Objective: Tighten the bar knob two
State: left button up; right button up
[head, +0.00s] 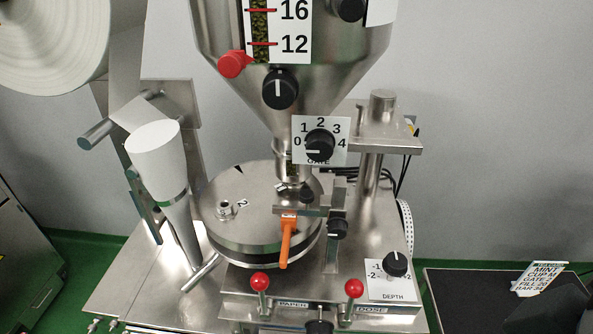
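No knob has a readable "bar" label, so I cannot tell which one is bar knob two. A smaller dark knob (306,194) is on the bracket above the disc. An orange lever (287,243) hangs over the disc's front edge. Neither of my grippers is in view. Whether any knob is tight cannot be seen.
The steel hopper (305,75) with the gate dial (320,144) rises above the disc. Two red-ball levers, paper (259,283) and dose (353,288), stand in front. The depth knob (395,264) is at right. A card (539,279) reading "BAR 34" stands on the dark mat.

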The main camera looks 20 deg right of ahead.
aim_at(336, 226)
jog(key=z, duration=0.85)
jog(key=k, duration=0.1)
jog(key=i+j+u, duration=0.1)
jog(key=j+u, duration=0.35)
jog(key=j, duration=0.5)
